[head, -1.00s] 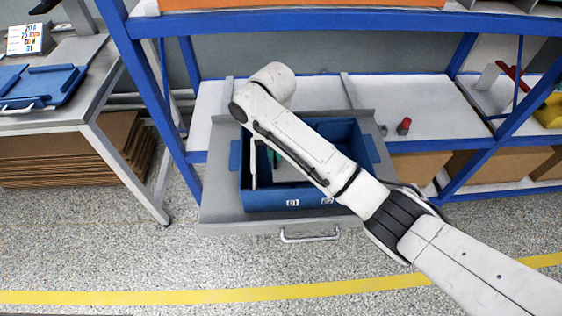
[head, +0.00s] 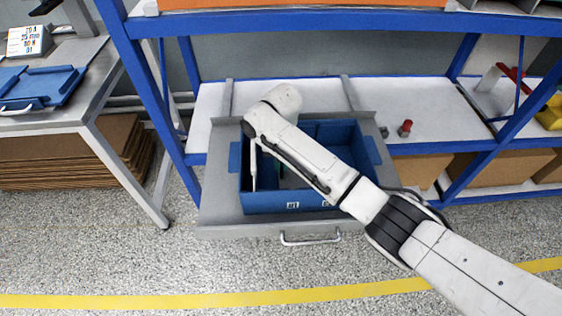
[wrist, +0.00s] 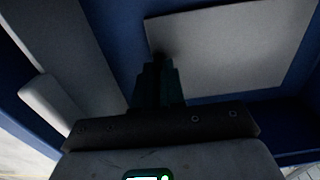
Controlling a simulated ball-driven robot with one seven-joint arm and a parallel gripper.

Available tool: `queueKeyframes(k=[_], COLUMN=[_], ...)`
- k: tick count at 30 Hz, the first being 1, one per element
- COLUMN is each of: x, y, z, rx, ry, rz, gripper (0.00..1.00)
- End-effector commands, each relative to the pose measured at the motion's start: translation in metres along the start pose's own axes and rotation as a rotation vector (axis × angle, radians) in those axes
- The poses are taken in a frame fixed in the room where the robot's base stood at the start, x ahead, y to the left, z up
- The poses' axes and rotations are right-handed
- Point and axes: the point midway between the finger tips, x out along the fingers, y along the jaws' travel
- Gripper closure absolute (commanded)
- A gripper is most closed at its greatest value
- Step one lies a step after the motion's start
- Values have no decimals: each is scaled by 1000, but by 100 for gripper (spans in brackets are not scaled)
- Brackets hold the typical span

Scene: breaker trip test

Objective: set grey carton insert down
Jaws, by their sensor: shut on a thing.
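My gripper (wrist: 158,70) reaches down inside a blue bin (head: 265,201) on a pulled-out grey tray. In the wrist view its dark fingers are shut at the near left corner of a flat light grey panel, which looks like the grey carton insert (wrist: 235,50). The bin's blue wall shows beyond and beside the panel. In the head view my arm hides the fingertips and most of the bin's inside. I cannot tell whether the insert touches the bin floor.
The grey pull-out tray (head: 219,216) has a front handle (head: 310,239). A red knob-like object (head: 405,128) stands on the white shelf to the right. Blue shelf posts and an upper beam (head: 330,22) frame the bin. A bench with a blue lid-like tray (head: 38,86) is at left.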

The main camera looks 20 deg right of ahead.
Motion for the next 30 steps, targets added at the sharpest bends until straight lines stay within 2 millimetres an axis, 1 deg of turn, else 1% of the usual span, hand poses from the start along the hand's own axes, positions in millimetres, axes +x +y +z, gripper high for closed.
queueKeyframes(k=[1,8,14,17,20,23,30], x=[0,0,0,-3,-12,-29,-80], y=[0,0,0,0,0,0,0], z=[0,0,0,0,0,1,1], rx=[0,0,0,0,0,0,0], ry=[0,0,0,0,-1,-2,-3], rz=[0,0,0,0,0,2,2], gripper=[88,66,65,65,65,65,65])
